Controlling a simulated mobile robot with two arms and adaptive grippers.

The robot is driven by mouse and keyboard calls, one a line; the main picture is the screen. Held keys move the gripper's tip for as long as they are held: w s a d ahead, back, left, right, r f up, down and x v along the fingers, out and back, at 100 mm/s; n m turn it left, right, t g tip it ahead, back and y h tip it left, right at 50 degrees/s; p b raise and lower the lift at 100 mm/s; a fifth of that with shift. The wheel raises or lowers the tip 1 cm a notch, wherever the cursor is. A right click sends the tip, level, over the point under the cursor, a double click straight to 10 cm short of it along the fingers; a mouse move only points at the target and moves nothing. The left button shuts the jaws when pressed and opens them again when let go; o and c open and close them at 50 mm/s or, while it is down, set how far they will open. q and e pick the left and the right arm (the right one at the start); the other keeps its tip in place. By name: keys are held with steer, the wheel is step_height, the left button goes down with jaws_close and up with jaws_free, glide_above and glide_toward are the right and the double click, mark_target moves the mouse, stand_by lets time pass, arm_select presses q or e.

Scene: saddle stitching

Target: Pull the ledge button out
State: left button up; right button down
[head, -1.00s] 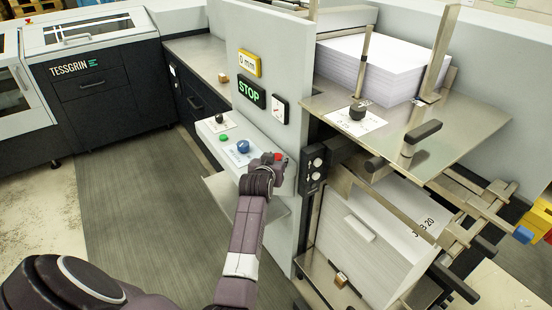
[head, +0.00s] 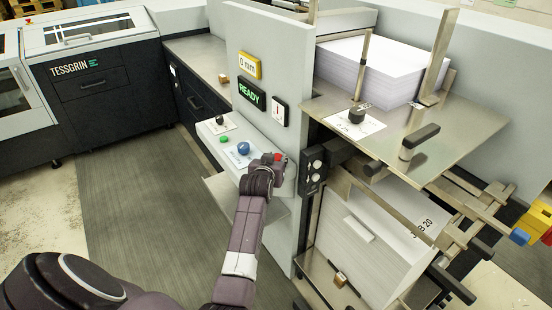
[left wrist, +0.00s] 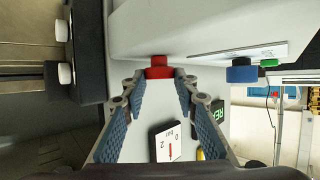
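The ledge button is red (head: 278,156) and sits at the right end of the white control ledge (head: 262,171). In the left wrist view the red button (left wrist: 159,68) lies between my left fingertips (left wrist: 159,77). The fingers stand apart with a narrow gap seeming to show on each side, so contact is not clear. In the head view my left gripper (head: 266,163) is at the button and partly covers it. The display (head: 252,94) above the ledge reads READY in green. My right gripper is not in view.
A blue button (head: 243,149), a green button (head: 224,140) and a black knob (head: 220,119) sit on the same ledge. A dial (head: 279,112) and a yellow-framed display (head: 249,65) are above. Paper stacks (head: 375,66) and metal rails stand to the right.

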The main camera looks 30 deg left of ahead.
arm_select(q)
steer(key=o, duration=0.4)
steer(key=shift+r, duration=0.15)
steer(key=shift+o, duration=0.2)
steer(key=shift+s, duration=0.1)
steer(key=v, duration=1.1)
steer(key=shift+s+d, duration=0.2)
steer(key=shift+s, duration=0.15)
